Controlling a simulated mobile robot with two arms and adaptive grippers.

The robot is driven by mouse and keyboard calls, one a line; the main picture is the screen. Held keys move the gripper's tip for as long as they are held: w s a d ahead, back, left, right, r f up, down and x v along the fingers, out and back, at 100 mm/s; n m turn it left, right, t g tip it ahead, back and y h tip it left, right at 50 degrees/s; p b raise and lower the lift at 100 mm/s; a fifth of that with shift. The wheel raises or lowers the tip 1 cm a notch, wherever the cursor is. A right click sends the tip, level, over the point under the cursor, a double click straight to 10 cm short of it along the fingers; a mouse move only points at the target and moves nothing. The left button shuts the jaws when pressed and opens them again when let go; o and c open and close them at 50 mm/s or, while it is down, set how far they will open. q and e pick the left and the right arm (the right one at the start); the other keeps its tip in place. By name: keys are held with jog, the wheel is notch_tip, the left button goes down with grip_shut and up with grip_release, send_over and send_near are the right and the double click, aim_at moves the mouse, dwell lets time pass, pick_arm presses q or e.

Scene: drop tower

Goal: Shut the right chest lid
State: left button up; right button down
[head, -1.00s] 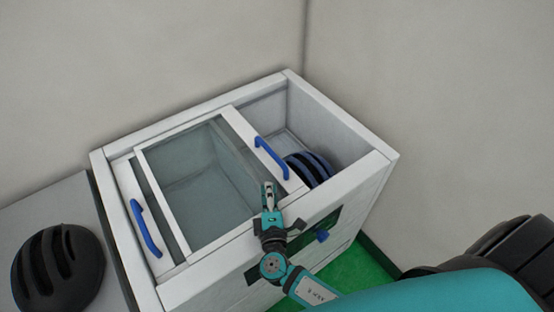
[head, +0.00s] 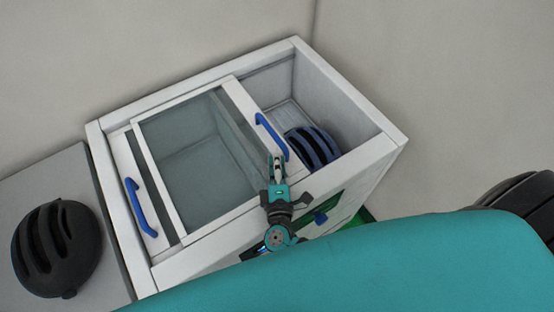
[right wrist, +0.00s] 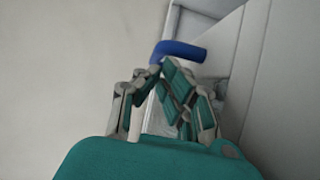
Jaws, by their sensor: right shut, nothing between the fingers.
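The white chest (head: 190,258) has two framed glass sliding lids. The right lid (head: 185,125) sits slid to the left, over the left lid, so the chest's right end is open. Its blue handle (head: 270,137) stands along its right edge and also shows in the right wrist view (right wrist: 180,50). My right gripper (head: 277,160) is shut and empty at the near end of that handle. In the right wrist view its fingers (right wrist: 157,75) are close beside the handle; I cannot tell whether they touch. My left gripper is not in view.
The left lid's blue handle (head: 140,207) is at the far left. A dark helmet (head: 312,147) lies inside the open end. A black helmet (head: 56,247) rests on a grey surface (head: 60,172) left of the chest. Walls stand close behind and to the right.

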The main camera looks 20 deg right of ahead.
jog(key=w+d+b, duration=0.2)
jog(key=d+b, duration=0.3)
jog(key=d, duration=0.9)
jog(key=w+d+b, duration=0.3)
jog(key=d+b, duration=0.2)
jog(key=d, duration=0.8)
jog(key=shift+w+d, duration=0.25)
jog(key=shift+d, duration=0.15)
jog(key=shift+d+r, duration=0.1)
